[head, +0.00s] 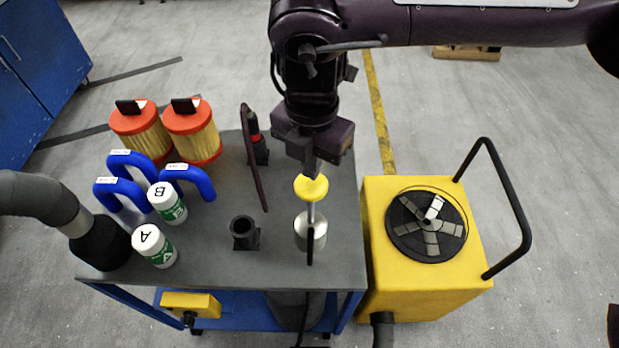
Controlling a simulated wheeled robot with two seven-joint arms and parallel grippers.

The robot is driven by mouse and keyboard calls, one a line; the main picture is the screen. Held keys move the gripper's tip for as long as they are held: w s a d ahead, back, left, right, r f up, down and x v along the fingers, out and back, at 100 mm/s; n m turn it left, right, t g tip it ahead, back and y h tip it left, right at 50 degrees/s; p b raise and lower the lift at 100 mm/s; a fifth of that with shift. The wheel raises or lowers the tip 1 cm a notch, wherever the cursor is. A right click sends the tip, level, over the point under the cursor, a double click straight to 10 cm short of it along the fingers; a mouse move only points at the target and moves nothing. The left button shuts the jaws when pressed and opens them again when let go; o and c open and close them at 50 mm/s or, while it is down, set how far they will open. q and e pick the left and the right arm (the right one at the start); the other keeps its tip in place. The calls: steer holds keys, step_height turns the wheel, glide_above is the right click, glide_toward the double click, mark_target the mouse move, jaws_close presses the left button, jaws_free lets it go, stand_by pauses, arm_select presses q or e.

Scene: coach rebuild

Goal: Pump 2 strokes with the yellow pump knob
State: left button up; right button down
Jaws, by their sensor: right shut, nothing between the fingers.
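The yellow pump knob (311,187) is a round disc on top of a thin metal rod. The rod rises from a silver cylindrical pump body (301,232) on the grey cart top. My right gripper (312,172) points down directly over the knob, with its shut fingertips at or just above the knob's top. I cannot tell whether they touch it. Nothing is held between the fingers. A length of rod shows between the knob and the pump body, so the knob stands raised. My left gripper is not in view.
The grey cart (210,268) also carries orange-capped filters (192,131), blue hoses (189,181), white bottles A (154,247) and B (167,204), a black holder (243,233) and a dark curved tool (254,165). A yellow machine (465,285) with a black handle stands at right.

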mark_target(311, 182)
stand_by(0.3)
steer(key=shift+s+f+b, duration=0.1)
steer(key=shift+f+b, duration=4.15)
steer(key=shift+f, duration=1.7)
steer(key=shift+r, duration=0.1)
step_height(311, 182, up, 7)
steer(key=p, duration=0.5)
steer(key=shift+p, duration=0.35)
step_height(311, 182, up, 5)
steer(key=p, duration=0.4)
step_height(311, 182, up, 6)
steer(key=p, duration=0.6)
